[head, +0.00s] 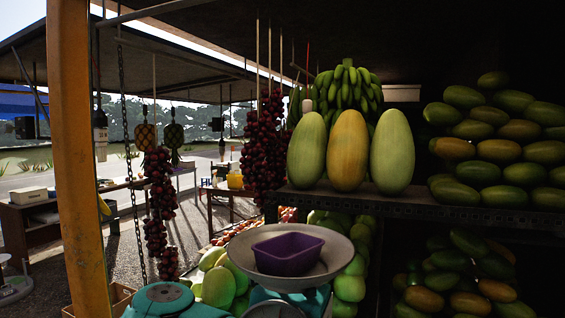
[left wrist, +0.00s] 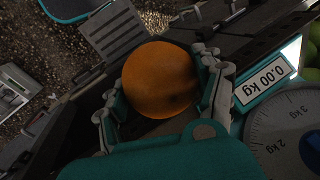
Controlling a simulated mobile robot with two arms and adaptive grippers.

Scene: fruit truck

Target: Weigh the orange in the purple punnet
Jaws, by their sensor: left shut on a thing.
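The orange (left wrist: 160,78) sits between the fingers of my left gripper (left wrist: 160,102) in the left wrist view, and the gripper is shut on it. The purple punnet (head: 288,254) stands empty in the grey metal pan (head: 245,250) of a scale in the head view. The scale's dial (left wrist: 285,130) shows at the right of the left wrist view, with a display (left wrist: 266,86) reading 0.00 kg. The orange and my left fingertips cannot be made out in the head view. My right gripper is not in view.
A shelf (head: 430,203) behind the pan carries three large papayas (head: 347,150). Mangoes (head: 500,150) are stacked at the right. Dark red grape bunches (head: 160,195) hang left of the pan, and a yellow post (head: 77,150) stands at the far left.

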